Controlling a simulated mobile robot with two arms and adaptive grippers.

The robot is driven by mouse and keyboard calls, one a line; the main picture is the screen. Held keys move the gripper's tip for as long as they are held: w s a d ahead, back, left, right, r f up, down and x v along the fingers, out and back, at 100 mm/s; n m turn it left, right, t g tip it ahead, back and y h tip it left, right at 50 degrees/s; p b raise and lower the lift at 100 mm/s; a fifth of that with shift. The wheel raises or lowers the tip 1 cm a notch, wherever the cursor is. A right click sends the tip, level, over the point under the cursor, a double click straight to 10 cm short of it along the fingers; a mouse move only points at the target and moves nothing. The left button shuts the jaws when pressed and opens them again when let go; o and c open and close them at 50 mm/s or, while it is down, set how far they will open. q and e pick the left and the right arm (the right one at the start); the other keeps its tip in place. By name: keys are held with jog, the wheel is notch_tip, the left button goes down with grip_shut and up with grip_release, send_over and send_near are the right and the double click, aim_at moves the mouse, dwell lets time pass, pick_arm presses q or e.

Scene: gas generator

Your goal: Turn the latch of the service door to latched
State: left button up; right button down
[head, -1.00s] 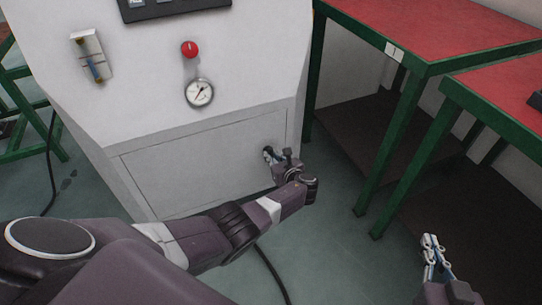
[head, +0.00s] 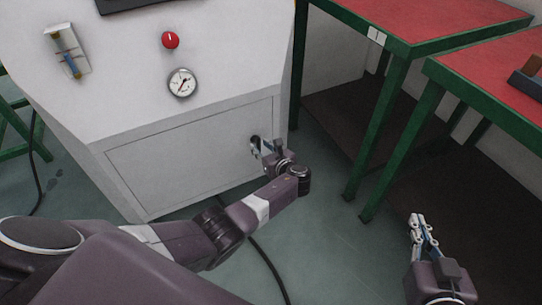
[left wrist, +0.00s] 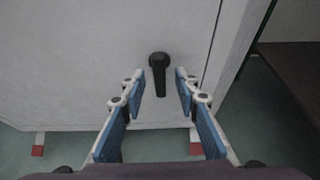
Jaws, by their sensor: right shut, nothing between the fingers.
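The service door (head: 185,155) is a pale flat panel low on the front of the white generator cabinet. Its black latch (left wrist: 159,72) shows in the left wrist view, with a round hub at the top and the handle pointing straight down. My left gripper (head: 259,148) is at the right end of the door, in front of the latch. In the left wrist view my left gripper (left wrist: 160,88) is open, with blue-padded fingers on both sides of the latch handle and gaps on each side. My right gripper (head: 416,222) is shut and empty, low at the right, away from the cabinet.
Red-topped green tables (head: 425,22) stand at the right. A black cable (head: 268,268) lies on the floor beneath my left arm.

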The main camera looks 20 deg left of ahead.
pick_arm(q)
jog(key=v, duration=0.9)
jog(key=shift+s, duration=0.2)
jog(key=shift+d+r, duration=0.1)
jog(key=shift+d, duration=0.05)
